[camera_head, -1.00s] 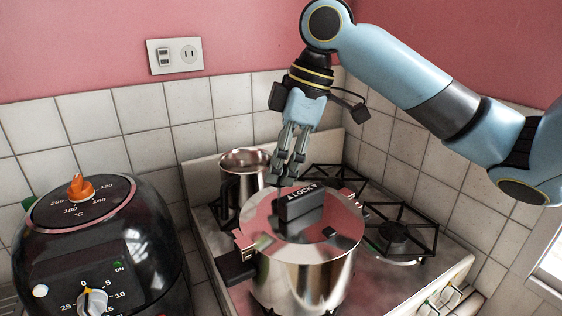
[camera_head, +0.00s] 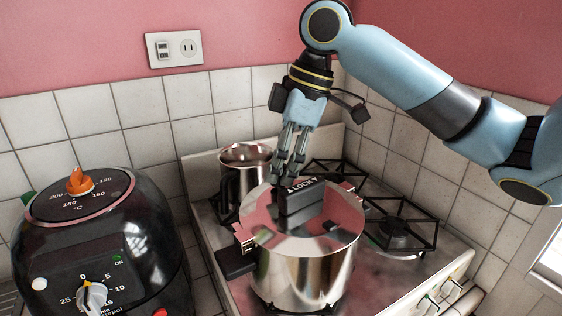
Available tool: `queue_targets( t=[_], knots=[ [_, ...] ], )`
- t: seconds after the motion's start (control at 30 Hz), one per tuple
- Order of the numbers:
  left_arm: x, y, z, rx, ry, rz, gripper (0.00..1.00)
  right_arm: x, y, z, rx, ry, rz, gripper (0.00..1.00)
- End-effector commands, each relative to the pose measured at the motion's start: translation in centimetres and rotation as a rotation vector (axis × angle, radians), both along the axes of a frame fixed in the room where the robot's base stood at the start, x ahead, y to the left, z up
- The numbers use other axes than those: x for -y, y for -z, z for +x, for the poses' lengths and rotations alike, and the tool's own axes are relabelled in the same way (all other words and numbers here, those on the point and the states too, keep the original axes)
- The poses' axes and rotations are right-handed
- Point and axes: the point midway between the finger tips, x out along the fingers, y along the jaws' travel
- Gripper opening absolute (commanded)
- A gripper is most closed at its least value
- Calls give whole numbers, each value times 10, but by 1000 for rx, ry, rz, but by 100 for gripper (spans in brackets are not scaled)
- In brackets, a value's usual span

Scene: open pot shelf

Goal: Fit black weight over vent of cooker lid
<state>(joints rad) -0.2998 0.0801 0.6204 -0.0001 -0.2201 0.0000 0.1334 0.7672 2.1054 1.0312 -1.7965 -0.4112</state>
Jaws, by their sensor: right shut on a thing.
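The pressure cooker (camera_head: 305,272) is a shiny steel pot on the front of the stove. Its lid (camera_head: 338,222) is on, with a black handle block marked LOCK (camera_head: 302,203) across the top. My right gripper (camera_head: 288,180) points down just behind this block, its fingertips close to the lid. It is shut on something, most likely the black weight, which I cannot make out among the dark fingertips. The block and fingers hide the vent, so I cannot tell whether the weight touches it. My left gripper is not in view.
A steel mug-like pot (camera_head: 243,165) stands behind the cooker on the left. An empty burner grate (camera_head: 397,228) is at the right. A black air fryer (camera_head: 100,250) with an orange knob stands at the left. Tiled walls (camera_head: 145,112) close off the back and right.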

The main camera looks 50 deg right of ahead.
Motion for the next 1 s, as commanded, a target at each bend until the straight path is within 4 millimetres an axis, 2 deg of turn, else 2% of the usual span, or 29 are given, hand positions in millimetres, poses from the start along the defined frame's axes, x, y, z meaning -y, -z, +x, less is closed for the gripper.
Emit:
queue_targets(
  t=[0.6, 0.63, 0.7, 0.8, 1.0],
  knots=[
    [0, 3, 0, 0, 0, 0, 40, 0, 8, 0, 0, 0, 0, 0],
    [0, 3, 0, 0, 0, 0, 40, 0, 7, 0, 0, 0, 0, 31],
    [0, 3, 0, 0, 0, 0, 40, 0, 7, 0, 0, 0, 0, 40],
    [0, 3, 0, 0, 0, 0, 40, 0, 7, 0, 0, 0, 0, 53],
    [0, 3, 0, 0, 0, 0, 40, 0, 7, 0, 0, 0, 0, 54]
  ],
)
